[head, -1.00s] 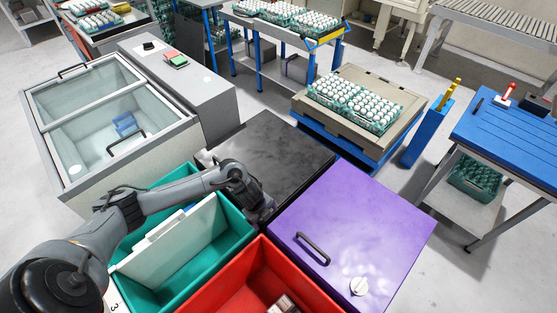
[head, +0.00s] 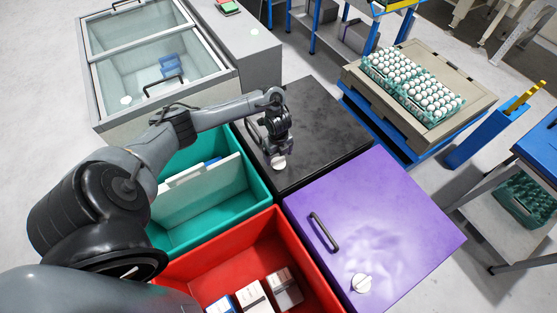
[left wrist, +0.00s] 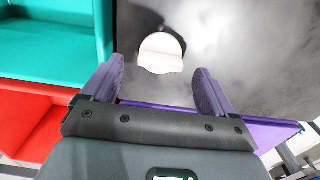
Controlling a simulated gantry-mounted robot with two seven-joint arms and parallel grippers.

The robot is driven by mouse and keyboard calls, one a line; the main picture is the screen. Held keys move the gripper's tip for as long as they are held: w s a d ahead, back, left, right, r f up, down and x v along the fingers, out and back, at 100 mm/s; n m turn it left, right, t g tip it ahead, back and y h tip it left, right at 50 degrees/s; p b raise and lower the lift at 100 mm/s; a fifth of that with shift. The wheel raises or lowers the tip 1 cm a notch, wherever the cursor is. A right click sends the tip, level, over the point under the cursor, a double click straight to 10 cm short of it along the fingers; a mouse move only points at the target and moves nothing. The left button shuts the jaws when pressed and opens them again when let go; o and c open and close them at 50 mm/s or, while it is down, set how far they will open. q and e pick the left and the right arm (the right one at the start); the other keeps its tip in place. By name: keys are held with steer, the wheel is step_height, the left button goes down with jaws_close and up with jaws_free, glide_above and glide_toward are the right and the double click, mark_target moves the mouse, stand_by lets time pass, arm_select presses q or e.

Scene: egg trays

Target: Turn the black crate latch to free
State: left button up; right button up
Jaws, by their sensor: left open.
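The black crate (head: 325,120) has a closed, flat dark lid in the middle of the head view. Its latch, a round white knob (head: 279,163), sits near the lid's front left edge. My left gripper (head: 275,148) points down just above the knob and partly hides it. In the left wrist view the latch (left wrist: 161,50) lies ahead of and between the open purple fingertips of my left gripper (left wrist: 157,72). The fingers appear apart from the knob, with nothing held. The latch's exact turn angle is hard to tell. My right gripper is not in view.
An open teal crate (head: 252,190) holding a white panel stands left of the black crate. An open red crate (head: 250,245) with several boxes is in front. A purple lidded crate (head: 400,215) has a handle and its own white latch (head: 361,283).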

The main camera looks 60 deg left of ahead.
mark_target(278, 162)
arm_select(q)
steer(key=shift+f, duration=1.3)
